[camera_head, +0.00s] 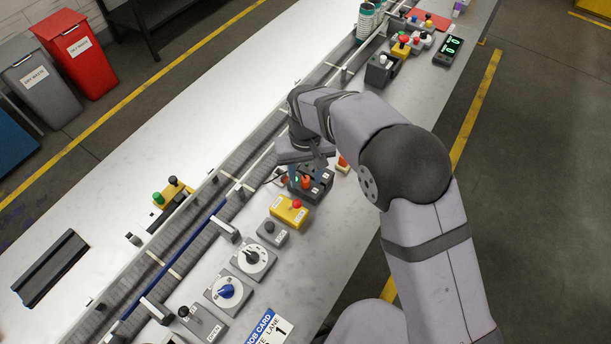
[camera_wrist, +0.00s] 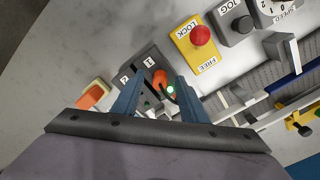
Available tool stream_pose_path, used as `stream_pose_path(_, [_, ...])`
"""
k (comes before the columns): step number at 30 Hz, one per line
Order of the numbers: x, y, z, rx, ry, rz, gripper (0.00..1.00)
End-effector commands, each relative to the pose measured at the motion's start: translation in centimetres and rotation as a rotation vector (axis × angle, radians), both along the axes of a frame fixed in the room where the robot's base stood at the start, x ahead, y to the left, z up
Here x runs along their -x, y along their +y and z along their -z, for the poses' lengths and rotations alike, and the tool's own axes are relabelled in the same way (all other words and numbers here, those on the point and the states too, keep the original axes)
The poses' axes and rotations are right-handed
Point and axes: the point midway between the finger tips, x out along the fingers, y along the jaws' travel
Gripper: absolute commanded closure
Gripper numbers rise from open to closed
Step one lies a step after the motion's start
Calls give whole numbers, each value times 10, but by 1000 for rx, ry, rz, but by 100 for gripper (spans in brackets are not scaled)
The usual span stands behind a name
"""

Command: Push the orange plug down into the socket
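The orange plug (camera_head: 305,182) stands at the dark socket block (camera_head: 318,192), just below my gripper (camera_head: 306,172). In the wrist view the plug (camera_wrist: 159,77) shows between the blue fingertips of my gripper (camera_wrist: 160,86), with a visible gap to the fingers. My gripper is open and above the block. The socket block (camera_wrist: 137,72) carries two white number labels beside the plug. A small green-white light spot shows just below the plug. The plug's lower end is hidden, so I cannot tell how deep it sits.
A yellow box with a red button (camera_head: 289,209) stands close to the block, with a grey jog box (camera_head: 272,232) beyond it. An orange switch on a pale base (camera_wrist: 93,94) lies on the other side. The conveyor (camera_head: 228,187) runs alongside.

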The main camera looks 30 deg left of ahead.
Motion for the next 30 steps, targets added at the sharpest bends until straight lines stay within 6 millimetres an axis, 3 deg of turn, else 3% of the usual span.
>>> stream_pose_path(15, [-1, 0, -61, -3, -1, 0, 60])
stream_pose_path(30, [0, 0, -68, 0, 0, 0, 60])
